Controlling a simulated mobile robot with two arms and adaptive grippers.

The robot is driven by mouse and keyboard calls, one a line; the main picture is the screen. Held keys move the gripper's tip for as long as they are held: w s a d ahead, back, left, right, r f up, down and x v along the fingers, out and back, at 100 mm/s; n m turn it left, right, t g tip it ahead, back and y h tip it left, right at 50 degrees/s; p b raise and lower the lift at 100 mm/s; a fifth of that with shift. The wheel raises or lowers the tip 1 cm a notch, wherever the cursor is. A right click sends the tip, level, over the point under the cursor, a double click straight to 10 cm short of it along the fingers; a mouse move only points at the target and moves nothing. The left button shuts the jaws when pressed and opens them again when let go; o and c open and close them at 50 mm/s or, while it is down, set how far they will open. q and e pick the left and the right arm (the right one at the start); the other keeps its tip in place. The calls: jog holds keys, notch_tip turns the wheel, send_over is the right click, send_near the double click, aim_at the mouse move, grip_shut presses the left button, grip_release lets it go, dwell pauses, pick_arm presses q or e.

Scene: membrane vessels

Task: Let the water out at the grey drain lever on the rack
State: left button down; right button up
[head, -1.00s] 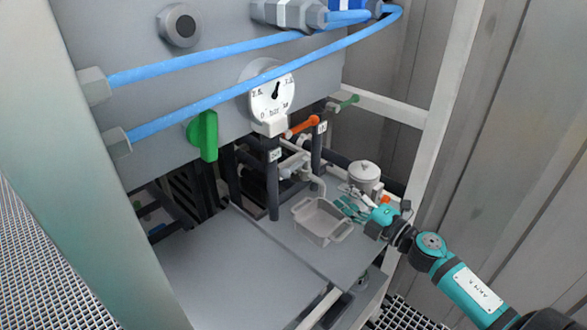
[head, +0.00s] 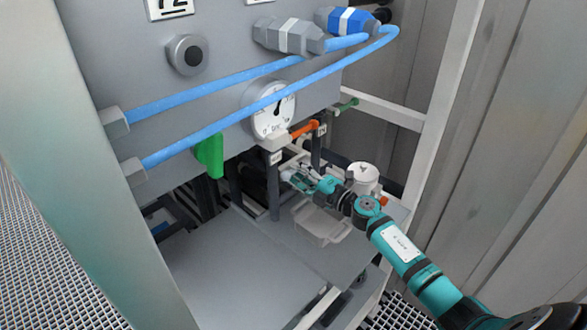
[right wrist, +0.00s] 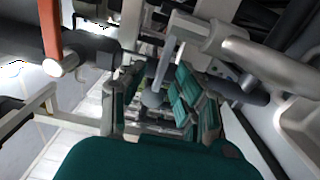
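My right gripper (head: 300,178) is at the grey valve and pipes low on the rack, under the pressure gauge. In the right wrist view its two teal-padded fingers (right wrist: 152,103) stand apart. A thin grey lever with a rounded end (right wrist: 153,98), apparently the drain lever, hangs between them; I cannot tell whether a finger touches it. A thick light-grey valve or pipe part (right wrist: 235,48) runs just beyond it to the right. In the head view the gripper and arm largely hide the lever. My left gripper is not in view.
An orange lever (head: 304,129) is close above the gripper; it also shows in the right wrist view (right wrist: 50,30). A grey tray (head: 322,228) sits below my arm, and a white lidded pot (head: 364,175) stands behind it. A green handle (head: 209,155) and gauge (head: 273,112) are left.

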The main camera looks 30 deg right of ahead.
jog(key=shift+x, duration=1.1)
grip_shut()
jog(key=shift+f, duration=0.1)
